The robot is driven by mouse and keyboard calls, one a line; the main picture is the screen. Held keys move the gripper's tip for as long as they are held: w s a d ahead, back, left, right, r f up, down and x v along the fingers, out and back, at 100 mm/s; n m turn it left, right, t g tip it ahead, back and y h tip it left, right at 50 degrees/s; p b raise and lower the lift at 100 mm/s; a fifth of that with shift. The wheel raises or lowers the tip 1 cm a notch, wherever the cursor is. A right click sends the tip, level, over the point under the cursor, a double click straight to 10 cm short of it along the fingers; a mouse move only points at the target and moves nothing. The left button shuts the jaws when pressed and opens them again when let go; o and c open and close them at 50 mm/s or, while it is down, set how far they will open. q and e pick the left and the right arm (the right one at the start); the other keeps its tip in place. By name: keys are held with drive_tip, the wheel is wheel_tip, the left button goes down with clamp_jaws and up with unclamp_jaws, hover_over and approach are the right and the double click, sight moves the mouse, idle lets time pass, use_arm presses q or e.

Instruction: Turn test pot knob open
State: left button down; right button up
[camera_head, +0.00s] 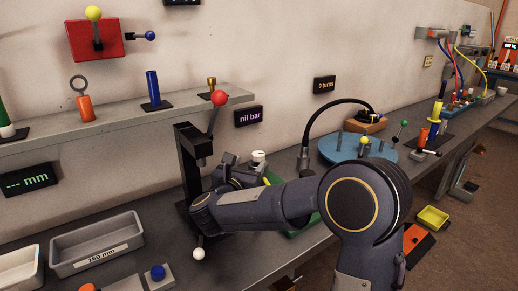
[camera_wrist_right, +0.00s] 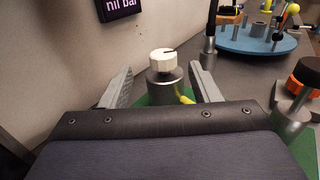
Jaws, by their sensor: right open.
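The test pot shows in the right wrist view as a white knob (camera_wrist_right: 164,61) with a dark mark line on top, on a grey metal cylinder (camera_wrist_right: 164,84). A yellow piece sticks out at its lower right. In the head view the white knob (camera_head: 258,156) shows just beyond my right gripper (camera_head: 242,165). In the wrist view my right gripper (camera_wrist_right: 160,86) is open, with one finger on each side of the pot and gaps to both. The knob sits a little beyond the fingertips. My left gripper is not in view.
A black press with a red-knobbed lever (camera_head: 219,98) stands left of my right gripper. A "nil bar" display (camera_head: 249,117) and a "0 turns" display (camera_head: 325,85) hang on the wall. A blue round plate (camera_head: 345,150) with posts lies to the right. Grey bin (camera_head: 97,245) is at lower left.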

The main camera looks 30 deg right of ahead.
sight(256, 157)
drive_tip(key=shift+f+h, duration=0.15)
drive_tip(key=shift+h, duration=0.15)
drive_tip(key=shift+w+d+m+g, duration=0.1)
drive_tip(key=shift+d+m+g, duration=0.15)
drive_tip(key=shift+m+g, duration=0.05)
drive_tip(key=p+x, duration=0.1)
drive_tip(key=x, duration=0.6)
drive_tip(key=shift+c, duration=0.5)
